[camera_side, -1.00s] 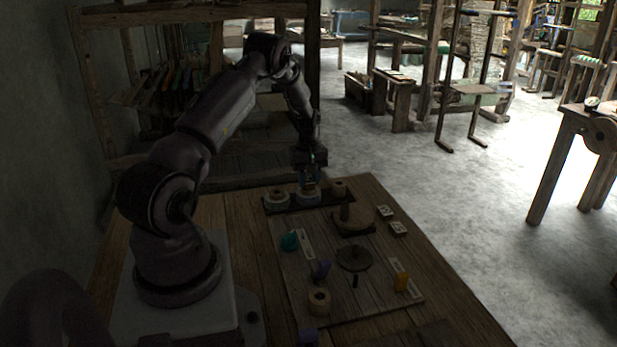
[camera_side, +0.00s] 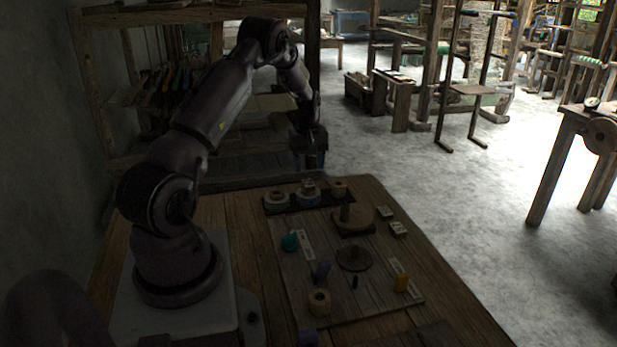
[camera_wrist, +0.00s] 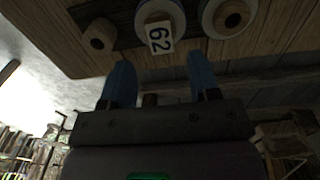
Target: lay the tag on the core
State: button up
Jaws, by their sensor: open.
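A small pale tag marked 62 (camera_wrist: 160,37) lies on the middle round core (camera_wrist: 161,8), which has a pale rim with blue at its edge. In the wrist view the tag covers part of the core's face and reaches its near rim. In the side view the tag (camera_side: 308,183) sits on top of the middle core (camera_side: 308,197) in the dark rack. My gripper (camera_side: 310,162) is above the core, apart from the tag. In the wrist view my gripper (camera_wrist: 159,62) has its two blue fingers spread, with nothing between them.
Other cores stand on either side in the rack, one pale and wide (camera_side: 277,200), one small and wooden (camera_side: 339,189).

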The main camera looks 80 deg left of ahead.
aim_at(309, 182)
notch_tip(309, 182, up, 7)
jog(key=w+d+r+m+t, duration=0.15)
jog(key=d+r+m, duration=0.25)
jog(key=d+r, duration=0.5)
jog(key=w+d+r+m+t, duration=0.1)
jog(key=w+d+r+m, duration=0.15)
jog(key=d+r, duration=0.6)
jog(key=s+d+m+t, duration=0.1)
jog(key=s+d+m, duration=0.4)
jog(key=d, duration=0.6)
jog(key=s+d+m+t, duration=0.2)
jog(key=s+d+m, duration=0.4)
jog(key=s+d, duration=0.4)
jog(key=shift+d+r, duration=0.2)
jog(key=shift+d, duration=0.2)
jog(key=shift+m, duration=0.25)
